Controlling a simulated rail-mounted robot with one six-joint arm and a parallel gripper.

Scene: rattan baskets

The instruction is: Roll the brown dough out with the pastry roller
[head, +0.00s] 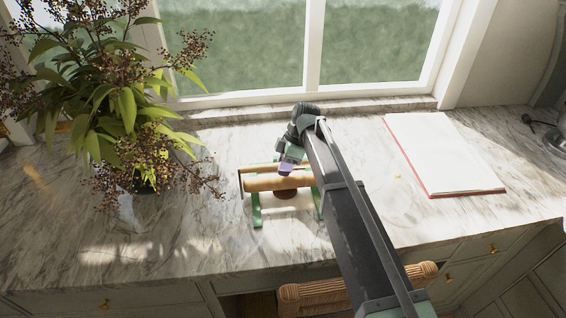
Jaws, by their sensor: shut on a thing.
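The pastry roller (262,183) is a pale wooden cylinder with a dark side bracket and a thinner wooden handle bar (256,169) behind it. It lies across two green strips (257,212) on the marble counter. The brown dough (286,195) shows as a small dark patch at the roller's front edge; the rest of it is hidden under the roller. My gripper (288,170) reaches down from behind and is shut on the roller's handle bar. The fingertips are small, and my arm covers the roller's right end.
A leafy potted plant (124,110) stands on the left, its twigs close to the roller. The window sill (370,105) bounds the back. A wicker basket (313,296) sits below the front edge. The front left counter is clear.

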